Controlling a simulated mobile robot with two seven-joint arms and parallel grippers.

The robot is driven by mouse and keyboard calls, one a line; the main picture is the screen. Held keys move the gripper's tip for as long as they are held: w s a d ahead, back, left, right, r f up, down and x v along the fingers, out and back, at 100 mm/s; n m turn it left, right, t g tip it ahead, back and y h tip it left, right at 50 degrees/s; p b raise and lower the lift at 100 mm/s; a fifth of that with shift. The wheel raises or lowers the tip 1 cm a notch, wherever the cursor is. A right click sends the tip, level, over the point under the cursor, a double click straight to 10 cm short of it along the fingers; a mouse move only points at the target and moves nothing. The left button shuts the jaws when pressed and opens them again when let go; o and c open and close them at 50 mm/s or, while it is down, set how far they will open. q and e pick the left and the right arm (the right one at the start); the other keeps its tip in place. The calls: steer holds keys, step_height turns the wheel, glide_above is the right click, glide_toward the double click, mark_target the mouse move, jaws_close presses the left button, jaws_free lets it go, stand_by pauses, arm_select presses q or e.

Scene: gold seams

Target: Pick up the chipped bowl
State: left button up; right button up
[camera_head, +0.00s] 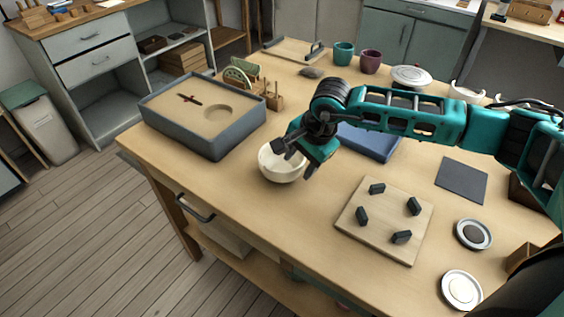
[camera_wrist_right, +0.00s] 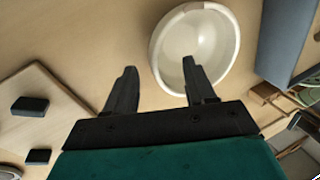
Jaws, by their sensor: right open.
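The cream bowl (camera_head: 280,165) stands upright on the wooden table, near the front edge. It also shows in the right wrist view (camera_wrist_right: 195,45), where it looks empty. My right gripper (camera_head: 297,165) is over the right side of the bowl. In the right wrist view the open jaws (camera_wrist_right: 157,80) point toward the bowl, with one finger overlapping the bowl and the other outside it, over bare table. Nothing is held between them. I cannot tell whether a finger touches the bowl. My left gripper is not in view.
A grey sand tray (camera_head: 210,145) stands left of the bowl. A blue tray (camera_head: 370,142) is behind my right gripper. A wooden board with several black blocks (camera_head: 385,222) lies to the right. Teal and purple cups (camera_head: 370,62) stand at the back. Clear table lies in front of the bowl.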

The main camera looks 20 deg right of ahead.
mark_target(298, 166)
steer(key=x, duration=0.3)
steer(key=shift+a+f, duration=0.1)
steer(key=shift+f, duration=0.15)
jaws_close()
